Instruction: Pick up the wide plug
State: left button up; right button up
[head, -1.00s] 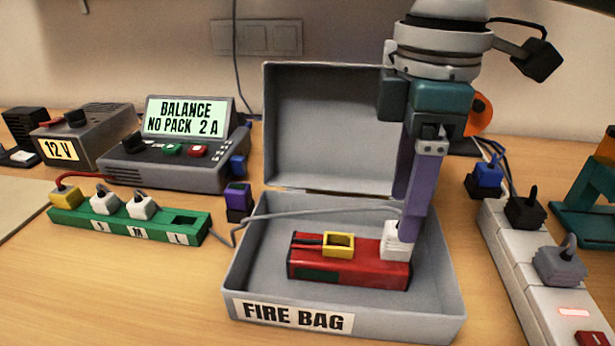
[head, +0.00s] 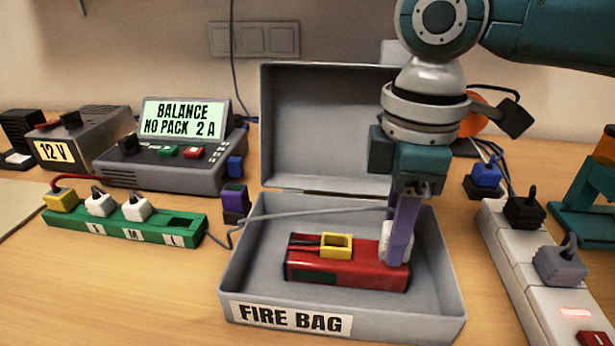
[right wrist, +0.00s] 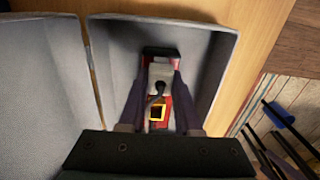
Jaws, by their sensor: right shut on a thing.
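The white plug (head: 397,243) stands at the right end of the red pack (head: 350,275), inside the grey fire bag box (head: 240,285). A grey cable runs from it to the left over the box's rim. My right gripper (head: 402,235) points down and is shut on the white plug, one finger partly hiding it. In the right wrist view the white plug (right wrist: 160,74) sits between the two fingers, over the red pack. Whether it touches the pack is hard to tell. My left gripper is not in view.
A yellow socket (head: 337,246) sits on the pack. The box's raised lid (head: 325,125) stands behind. A green strip (head: 120,226) with several plugs and an empty right slot lies left; a white power strip (head: 520,265) lies right. The table's front left is clear.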

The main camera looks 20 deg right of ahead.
grip_shut()
notch_tip(320, 180, up, 20)
jog(key=p, duration=0.3)
dwell(0.4)
